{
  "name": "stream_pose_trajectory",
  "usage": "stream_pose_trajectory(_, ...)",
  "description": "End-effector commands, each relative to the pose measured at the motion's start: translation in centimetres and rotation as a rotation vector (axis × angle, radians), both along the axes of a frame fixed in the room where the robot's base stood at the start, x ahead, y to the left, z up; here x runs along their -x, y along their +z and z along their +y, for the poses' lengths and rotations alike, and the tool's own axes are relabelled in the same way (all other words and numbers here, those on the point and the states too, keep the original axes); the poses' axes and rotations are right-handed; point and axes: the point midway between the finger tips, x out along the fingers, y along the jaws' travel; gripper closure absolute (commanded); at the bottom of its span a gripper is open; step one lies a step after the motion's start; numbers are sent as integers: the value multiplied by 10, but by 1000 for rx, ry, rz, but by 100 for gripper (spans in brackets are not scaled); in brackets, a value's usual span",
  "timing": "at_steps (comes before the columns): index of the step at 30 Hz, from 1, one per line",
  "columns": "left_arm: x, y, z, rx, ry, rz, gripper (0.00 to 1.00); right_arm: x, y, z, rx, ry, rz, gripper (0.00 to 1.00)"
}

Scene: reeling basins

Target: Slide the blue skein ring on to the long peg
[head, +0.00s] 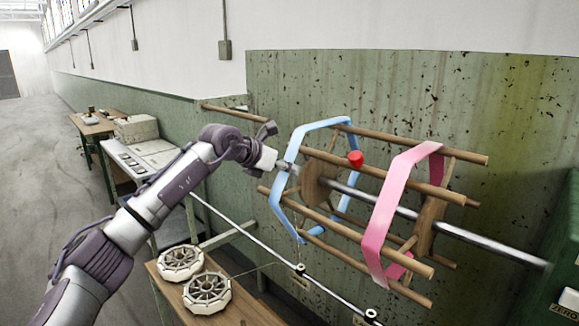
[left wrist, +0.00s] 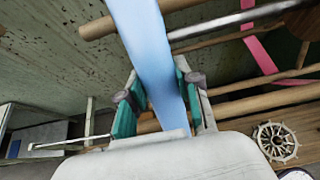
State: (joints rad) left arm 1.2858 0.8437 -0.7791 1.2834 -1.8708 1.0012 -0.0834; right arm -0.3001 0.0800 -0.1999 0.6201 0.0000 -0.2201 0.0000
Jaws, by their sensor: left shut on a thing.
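The blue skein ring (head: 322,126) is an angular loop at the left end of a wooden reel (head: 318,182). It appears to surround the ends of several reel bars. My left gripper (head: 288,171) is shut on the ring's left side. In the left wrist view the blue band (left wrist: 150,50) runs between the green pads of the gripper (left wrist: 160,102). A long wooden peg (head: 230,114) shows near the wall, left of the ring and behind my wrist; its right end is hidden. My right gripper is not in view.
A pink ring (head: 400,190) hangs around the reel's right part. A red knob (head: 356,159) sits near the reel's middle. A metal shaft (head: 385,203) runs through the reel. Two white spoked wheels (head: 207,293) lie on a wooden table (head: 255,305) below. A grey-green wall stands behind.

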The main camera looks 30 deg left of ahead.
Motion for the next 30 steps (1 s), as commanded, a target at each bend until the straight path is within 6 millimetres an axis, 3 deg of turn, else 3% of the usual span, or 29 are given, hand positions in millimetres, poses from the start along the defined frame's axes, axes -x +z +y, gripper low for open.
stream_pose_trajectory(9,-1,1,2,0,0,-1,100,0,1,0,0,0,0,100)
stream_pose_trajectory(24,-12,2,31,2,1,0,100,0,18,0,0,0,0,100)
stream_pose_trajectory(30,-12,1,33,1,-1,-2,100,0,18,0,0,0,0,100)
